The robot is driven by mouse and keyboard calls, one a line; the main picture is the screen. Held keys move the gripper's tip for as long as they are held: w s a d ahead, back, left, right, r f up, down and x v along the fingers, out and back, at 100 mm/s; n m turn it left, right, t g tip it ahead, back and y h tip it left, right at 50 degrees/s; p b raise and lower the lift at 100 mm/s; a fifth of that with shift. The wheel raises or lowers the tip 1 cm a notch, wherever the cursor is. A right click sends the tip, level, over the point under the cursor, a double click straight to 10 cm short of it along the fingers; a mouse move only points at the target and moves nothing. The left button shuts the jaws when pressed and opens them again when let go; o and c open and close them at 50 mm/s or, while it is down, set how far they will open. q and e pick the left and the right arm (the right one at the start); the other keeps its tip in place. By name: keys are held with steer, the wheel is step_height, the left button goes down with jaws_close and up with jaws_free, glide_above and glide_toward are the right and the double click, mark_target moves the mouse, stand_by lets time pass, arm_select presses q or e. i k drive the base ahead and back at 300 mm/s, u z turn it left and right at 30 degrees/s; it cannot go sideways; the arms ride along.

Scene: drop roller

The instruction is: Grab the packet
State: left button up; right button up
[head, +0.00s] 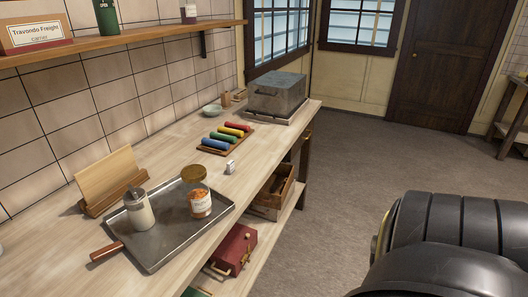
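No object is plainly a packet. A small white and grey item (230,167) stands on the wooden counter (265,155), in front of the coloured rolls; it is too small to identify. A box lettered "Travondo Freight" (36,34) sits on the wall shelf at the upper left. A metal tray (165,250) on the near counter holds a whitish jar with a grey top (139,212) and a jar with an orange label (200,202). Neither gripper is in view. A dark, rounded part of my own body fills the lower right.
Red, yellow, green and blue rolls (234,129) lie on a small wooden board. A grey box (277,93) stands at the counter's far end. A red case (233,250) and a wooden crate (272,195) sit below. The floor (350,165) to the right is clear.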

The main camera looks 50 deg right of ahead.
mark_target(230, 166)
steer(key=z, duration=0.4)
steer(key=k, duration=0.95)
steer(key=z, duration=1.1)
steer(key=i, duration=0.75)
steer(key=z, duration=0.05)
